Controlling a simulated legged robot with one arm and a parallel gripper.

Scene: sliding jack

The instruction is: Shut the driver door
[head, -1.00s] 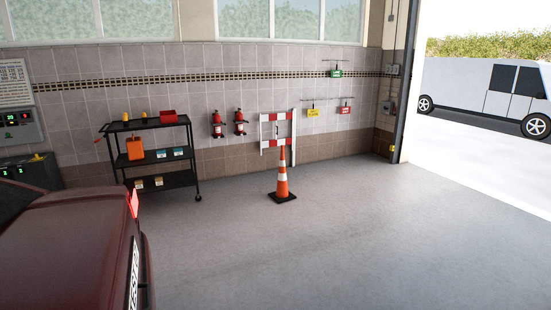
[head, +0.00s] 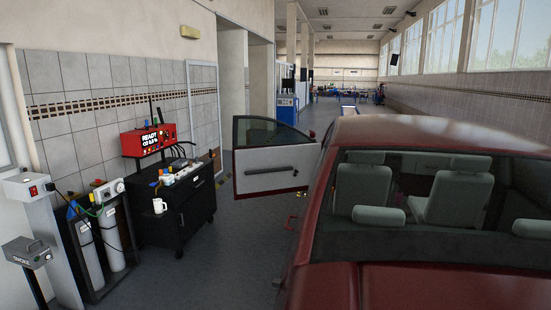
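The driver door (head: 277,171) of the dark red car (head: 335,285) stands wide open on the car's left side, swung out toward the black cabinet. Its light inner panel and dark handle face me, and its window frame rises above. I see the car from behind, with the rear window and grey seats in view. The door's hinge side is partly hidden by the car body. My gripper is not in view.
A black cabinet (head: 181,212) with a red charger (head: 150,139) and a white mug stands left of the door. Gas cylinders (head: 109,240) and a grey smoke box (head: 27,252) stand nearer at left. A strip of free floor (head: 226,255) runs between them and the car.

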